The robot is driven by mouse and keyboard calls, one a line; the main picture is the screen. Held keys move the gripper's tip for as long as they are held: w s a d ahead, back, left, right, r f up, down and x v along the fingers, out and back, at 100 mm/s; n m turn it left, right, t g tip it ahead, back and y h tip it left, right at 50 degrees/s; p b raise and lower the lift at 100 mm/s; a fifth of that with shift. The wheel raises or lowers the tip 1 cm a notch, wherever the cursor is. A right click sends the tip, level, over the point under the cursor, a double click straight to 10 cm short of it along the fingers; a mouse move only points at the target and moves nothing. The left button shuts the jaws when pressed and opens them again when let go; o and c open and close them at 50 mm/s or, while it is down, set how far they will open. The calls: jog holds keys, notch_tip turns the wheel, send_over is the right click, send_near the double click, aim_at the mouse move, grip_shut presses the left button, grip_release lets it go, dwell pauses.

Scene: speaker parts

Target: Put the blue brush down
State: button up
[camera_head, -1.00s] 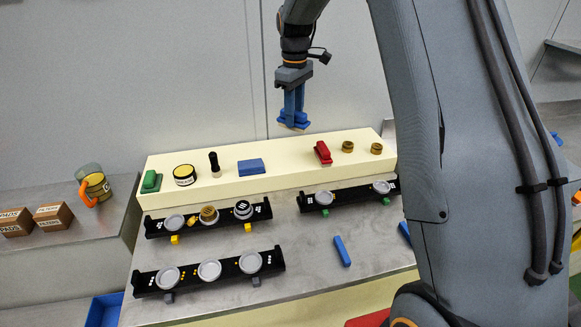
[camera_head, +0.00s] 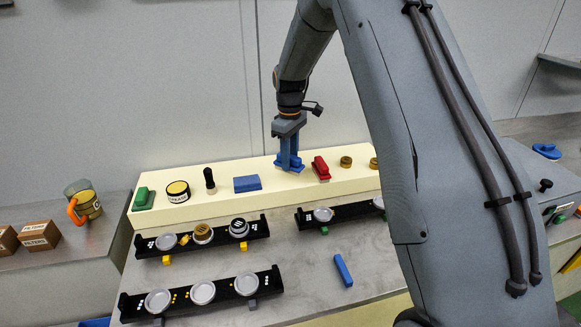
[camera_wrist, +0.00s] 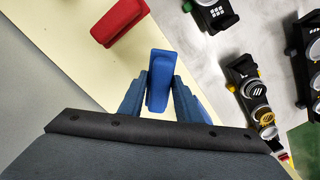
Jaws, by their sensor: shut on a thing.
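The blue brush (camera_wrist: 159,80) is held between the two blue fingers of my gripper (camera_wrist: 160,95) in the wrist view. In the head view my gripper (camera_head: 289,160) points down with the blue brush (camera_head: 290,167) at its tips, at the cream shelf (camera_head: 300,184). It is between a flat blue block (camera_head: 247,184) on the left and a red brush (camera_head: 321,168) close on the right. The red brush also shows in the wrist view (camera_wrist: 119,21). I cannot tell whether the brush's underside touches the shelf.
The shelf also holds a green brush (camera_head: 144,198), a round tin (camera_head: 178,192), a black-topped stamp (camera_head: 209,181) and brass rings (camera_head: 346,162). Black racks with round parts (camera_head: 203,293) stand in front. A blue bar (camera_head: 343,270) lies on the grey table.

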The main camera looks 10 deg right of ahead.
jog(key=shift+f+p, duration=0.6)
jog(key=shift+f, duration=1.25)
jog(key=shift+f, duration=0.15)
jog(key=o, duration=1.2)
jog(key=shift+c, duration=0.2)
notch_tip(320, 180, up, 11)
jog(key=b, duration=0.4)
jog(key=shift+r, duration=0.4)
jog(key=shift+s+r, duration=0.15)
jog(key=shift+s, duration=0.05)
jog(key=s+f+m, duration=0.2)
jog(key=s+m, duration=0.1)
jog(key=s, duration=0.7)
jog(key=s+f+m+t, duration=0.1)
jog(key=s+f+m, duration=0.2)
jog(key=s, duration=0.8)
jog(key=s+f+m, duration=0.2)
jog(key=s+m, duration=0.1)
jog(key=s, duration=0.7)
jog(key=shift+s+f, duration=0.25)
jog(key=shift+s, duration=0.05)
